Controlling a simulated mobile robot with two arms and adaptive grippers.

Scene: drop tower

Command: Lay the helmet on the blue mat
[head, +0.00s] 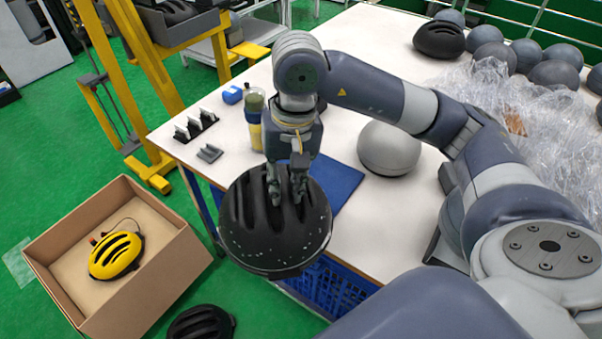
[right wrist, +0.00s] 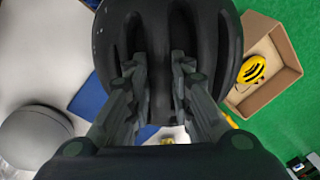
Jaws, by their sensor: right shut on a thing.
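A black helmet with long vents and pale specks (head: 262,236) hangs from my right gripper (head: 287,190), whose fingers are shut on the shell between the vents. It is in front of the table's near edge and hides part of the blue mat (head: 338,184). In the right wrist view the helmet (right wrist: 215,50) fills the top middle, with the fingers (right wrist: 160,75) on it. The mat (right wrist: 90,98) shows at its left there. The mat lies flat on the white table, and its visible part is bare. My left gripper is not in view.
A grey dome (head: 389,148) stands right of the mat. A bottle (head: 254,118) and small dark racks (head: 195,126) stand left. Clear wrap (head: 500,110) and several grey balls (head: 487,38) lie behind. A cardboard box (head: 70,215) with a yellow helmet (head: 116,254) is on the green floor.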

